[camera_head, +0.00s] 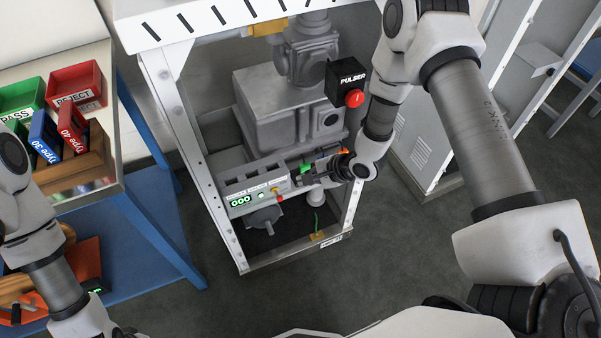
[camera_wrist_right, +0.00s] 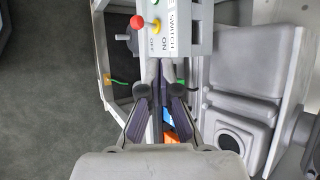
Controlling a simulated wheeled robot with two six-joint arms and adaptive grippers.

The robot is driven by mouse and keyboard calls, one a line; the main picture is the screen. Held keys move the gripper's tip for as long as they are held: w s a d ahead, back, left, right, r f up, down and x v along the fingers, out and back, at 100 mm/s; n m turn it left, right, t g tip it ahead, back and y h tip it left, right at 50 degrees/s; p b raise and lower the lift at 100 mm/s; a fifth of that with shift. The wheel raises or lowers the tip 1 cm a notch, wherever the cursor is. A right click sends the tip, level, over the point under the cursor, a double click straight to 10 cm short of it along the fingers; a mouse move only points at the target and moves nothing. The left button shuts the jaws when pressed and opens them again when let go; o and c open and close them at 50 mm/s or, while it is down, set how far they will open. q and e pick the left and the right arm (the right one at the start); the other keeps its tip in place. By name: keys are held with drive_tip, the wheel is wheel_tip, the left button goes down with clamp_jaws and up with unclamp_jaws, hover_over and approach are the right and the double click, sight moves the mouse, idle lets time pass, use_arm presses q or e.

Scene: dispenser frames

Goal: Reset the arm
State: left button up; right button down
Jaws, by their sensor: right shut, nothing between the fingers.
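My right arm reaches down from the upper right into the dispenser frame. Its gripper (camera_head: 303,179) is shut and empty at the right end of the grey control box (camera_head: 250,182), which shows a green "000" display. In the right wrist view the fingertips (camera_wrist_right: 164,68) are together at the edge of the switch panel (camera_wrist_right: 180,28). The panel is marked SWITCH, ON and OFF and has a red-tipped lever (camera_wrist_right: 138,22). I cannot tell whether the fingers touch the panel. My left arm shows at the left edge; its gripper is out of view.
A black PULSER box (camera_head: 345,78) with a red button hangs beside my right forearm. The white frame post (camera_head: 185,130) and grey machine (camera_head: 275,110) are close. At left a table holds a red REJECT bin (camera_head: 76,85), green PASS bin (camera_head: 22,97) and type boxes. Dark floor (camera_head: 400,250) is clear.

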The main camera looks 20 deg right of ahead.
drive_tip(key=shift+s+d+r, duration=0.15)
drive_tip(key=shift+d+r, duration=0.1)
drive_tip(key=shift+r, duration=0.3)
drive_tip(key=s+d+f+n+g+h, duration=0.2)
drive_tip(key=s+n, duration=0.5)
drive_tip(key=s, duration=0.6)
drive_tip(key=s+d+f+n+g+h, duration=0.2)
drive_tip(key=s+n, duration=0.6)
drive_tip(key=s, duration=0.5)
wheel_tip(320, 180, down, 2)
drive_tip(key=shift+s+g+h+p, duration=0.2)
drive_tip(key=shift+g+h+p, duration=0.1)
drive_tip(key=shift+g+h, duration=0.7)
